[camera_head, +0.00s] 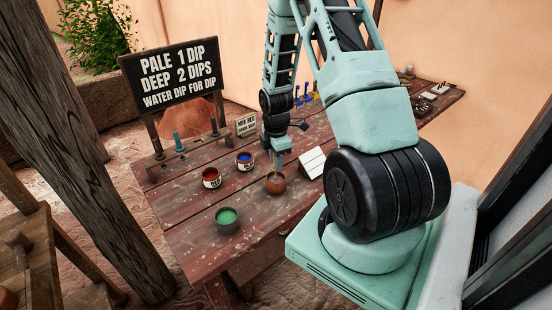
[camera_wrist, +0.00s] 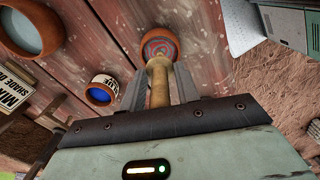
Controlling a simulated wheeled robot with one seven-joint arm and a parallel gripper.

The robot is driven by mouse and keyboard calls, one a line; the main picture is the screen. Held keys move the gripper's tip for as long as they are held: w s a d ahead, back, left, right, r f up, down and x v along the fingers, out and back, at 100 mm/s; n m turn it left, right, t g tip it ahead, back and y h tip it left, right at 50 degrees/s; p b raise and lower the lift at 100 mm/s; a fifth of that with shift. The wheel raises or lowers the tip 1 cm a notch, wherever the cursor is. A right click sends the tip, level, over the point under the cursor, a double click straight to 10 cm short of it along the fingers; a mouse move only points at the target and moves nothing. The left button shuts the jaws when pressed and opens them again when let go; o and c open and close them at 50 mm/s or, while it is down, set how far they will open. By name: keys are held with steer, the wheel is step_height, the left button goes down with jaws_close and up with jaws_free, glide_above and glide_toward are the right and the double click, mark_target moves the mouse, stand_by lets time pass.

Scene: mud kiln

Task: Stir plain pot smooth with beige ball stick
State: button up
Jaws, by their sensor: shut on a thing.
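The plain pot (camera_head: 276,187) is a small unlabelled brown pot standing on the table below my gripper (camera_head: 278,160). In the wrist view the plain pot (camera_wrist: 175,36) holds paint in red and grey-blue swirls, not one even colour. My gripper (camera_wrist: 160,92) is shut on the beige ball stick (camera_wrist: 159,88), whose shaft lies between the two fingers. The stick's far end reaches the pot at its near side. How deep it sits in the paint is hard to tell.
A red-filled labelled pot (camera_head: 211,178), a blue-filled labelled pot (camera_head: 245,161) and a green-filled grey pot (camera_head: 228,220) stand left of the plain pot. A white sloped card (camera_head: 311,163) stands close on its right. A stick rack (camera_head: 172,157) and a dip sign (camera_head: 172,75) are further left.

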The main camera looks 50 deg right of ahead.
steer(key=shift+f+b, duration=0.55)
steer(key=shift+f, duration=0.45)
steer(key=shift+a, duration=0.1)
